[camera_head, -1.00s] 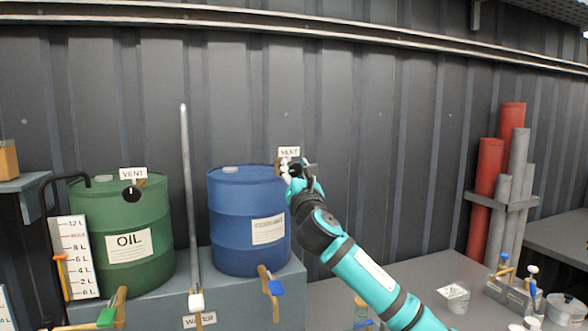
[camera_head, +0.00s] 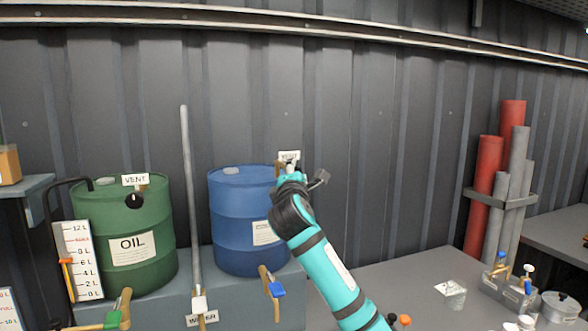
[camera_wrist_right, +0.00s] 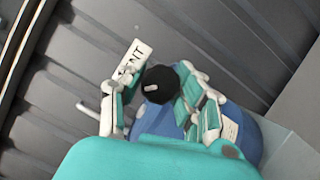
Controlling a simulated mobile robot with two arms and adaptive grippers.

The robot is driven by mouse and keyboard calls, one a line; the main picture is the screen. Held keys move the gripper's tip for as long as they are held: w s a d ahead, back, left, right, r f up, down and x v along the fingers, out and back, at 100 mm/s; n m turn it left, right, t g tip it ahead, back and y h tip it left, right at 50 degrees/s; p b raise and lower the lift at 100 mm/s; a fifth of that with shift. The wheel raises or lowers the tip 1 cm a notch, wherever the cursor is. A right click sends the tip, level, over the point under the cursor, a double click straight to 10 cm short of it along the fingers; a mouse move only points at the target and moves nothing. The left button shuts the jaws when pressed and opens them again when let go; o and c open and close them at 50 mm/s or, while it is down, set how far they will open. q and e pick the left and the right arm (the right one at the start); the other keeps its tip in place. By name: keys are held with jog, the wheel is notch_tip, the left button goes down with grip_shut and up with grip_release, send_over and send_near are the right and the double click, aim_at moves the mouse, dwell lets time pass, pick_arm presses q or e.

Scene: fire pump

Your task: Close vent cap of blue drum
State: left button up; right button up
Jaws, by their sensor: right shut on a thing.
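The blue drum (camera_head: 240,222) stands on a grey bench, with a white label on its side. At its upper right edge is a white VENT sign (camera_head: 289,157). In the right wrist view the black round vent cap (camera_wrist_right: 160,83), with a pale mark on it, sits between the fingers of my right gripper (camera_wrist_right: 160,92), below the VENT sign (camera_wrist_right: 131,64). My right gripper (camera_head: 291,170) is shut on the cap. In the head view the gripper and wrist hide the cap. The blue drum (camera_wrist_right: 185,125) also shows behind the fingers. My left gripper is not in view.
The green OIL drum (camera_head: 123,232) stands at left with its own VENT sign. A grey upright pipe (camera_head: 190,200) rises between the drums. Small valves with coloured handles sit in front. Red and grey tubes (camera_head: 484,187) stand at right. The wall is close behind.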

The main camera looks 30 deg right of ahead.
jog(key=m+g+p, duration=0.1)
jog(key=m, duration=0.1)
jog(key=m+y+p, duration=0.1)
jog(key=m+p, duration=0.1)
jog(key=m, duration=0.1)
jog(key=shift+g, duration=0.4)
jog(key=shift+f+m+g+y+p, duration=0.15)
jog(key=shift+m+g+y+p, duration=0.4)
jog(key=shift+m, duration=0.95)
jog(key=shift+f+p, duration=0.1)
jog(key=shift+p, duration=0.2)
jog(key=o, duration=1.2)
jog(key=shift+s+r, duration=0.2)
jog(key=v, duration=1.1)
jog(key=shift+s, duration=0.35)
